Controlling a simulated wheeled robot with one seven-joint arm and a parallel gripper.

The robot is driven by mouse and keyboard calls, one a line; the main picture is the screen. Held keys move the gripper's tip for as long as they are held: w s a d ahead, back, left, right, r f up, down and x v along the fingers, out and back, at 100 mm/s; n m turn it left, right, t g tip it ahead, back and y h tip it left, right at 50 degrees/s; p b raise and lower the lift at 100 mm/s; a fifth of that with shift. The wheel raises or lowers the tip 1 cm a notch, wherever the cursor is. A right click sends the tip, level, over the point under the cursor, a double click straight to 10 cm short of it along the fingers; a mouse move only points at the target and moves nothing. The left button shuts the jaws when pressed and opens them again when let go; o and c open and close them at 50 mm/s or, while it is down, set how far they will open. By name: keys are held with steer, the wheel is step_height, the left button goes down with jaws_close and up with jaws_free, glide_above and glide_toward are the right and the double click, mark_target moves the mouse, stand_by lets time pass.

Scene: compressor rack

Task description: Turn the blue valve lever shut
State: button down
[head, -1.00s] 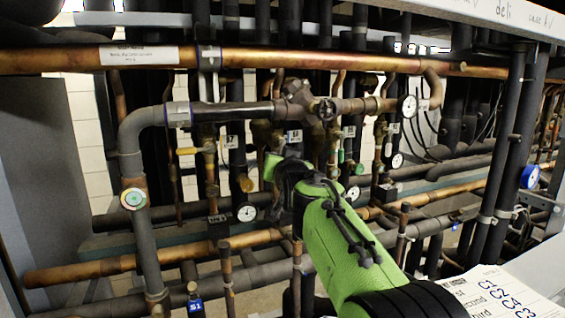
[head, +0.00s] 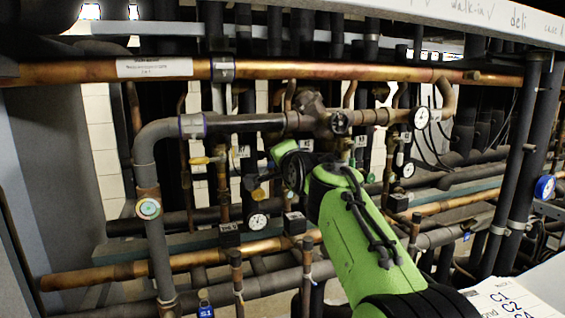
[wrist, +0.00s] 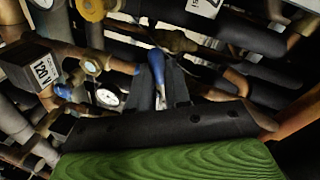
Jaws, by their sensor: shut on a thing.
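The blue valve lever (wrist: 156,68) shows in the wrist view. It stands upright in the picture between the two dark fingers of my gripper (wrist: 160,84), which is shut on it. The fingers' lower parts show above the dark palm and green housing. In the head view my green and black arm reaches into the pipes from the lower right. There my gripper's fingers and the held lever are hidden behind my own wrist. The valve body under the lever cannot be made out clearly.
A copper pipe (head: 380,71) crosses above my arm, with a dark pipe valve (head: 322,117) just below it. A yellow lever (head: 200,160) and a gauge (head: 257,220) stand left. In the wrist view a gauge (wrist: 107,97) sits close left.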

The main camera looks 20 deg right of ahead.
steer(key=shift+a+r+m+y, duration=0.1)
steer(key=shift+r+m+y, duration=0.2)
steer(key=shift+m, duration=0.3)
steer(key=c, duration=1.1)
jaws_free()
